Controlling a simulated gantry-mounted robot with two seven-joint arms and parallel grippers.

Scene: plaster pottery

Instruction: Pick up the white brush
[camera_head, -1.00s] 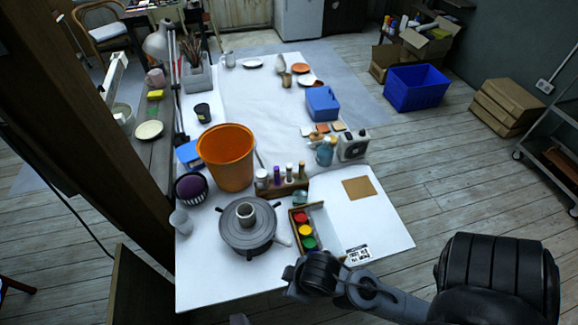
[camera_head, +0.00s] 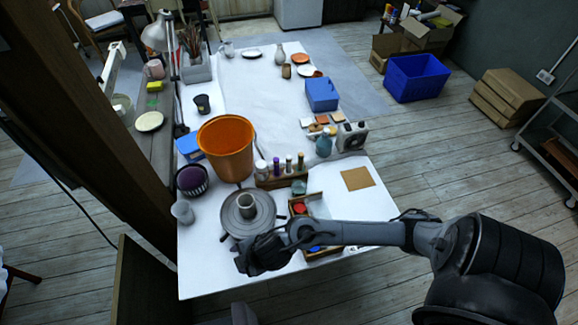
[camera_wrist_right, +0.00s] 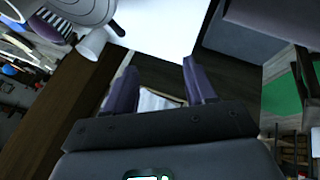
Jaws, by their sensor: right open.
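I cannot clearly make out a white brush in the current views. A small whitish piece lay by the right side of the grey pottery wheel in the earlier head view; my right arm now covers that spot. The wheel (camera_head: 263,222) stands near the table's front with a small grey cup (camera_head: 246,203) on it. My right gripper (camera_head: 243,266) is over the front edge of the wheel in the head view. In the right wrist view its two fingers (camera_wrist_right: 160,70) are apart, with nothing between them. My left gripper is not in view.
An orange bucket (camera_head: 227,147), a rack of bottles (camera_head: 283,179) and a paint box (camera_head: 298,208) stand around the wheel. A grey vase (camera_head: 182,212) stands left of it, also in the wrist view (camera_wrist_right: 92,45). The white table's (camera_head: 205,275) front left is clear.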

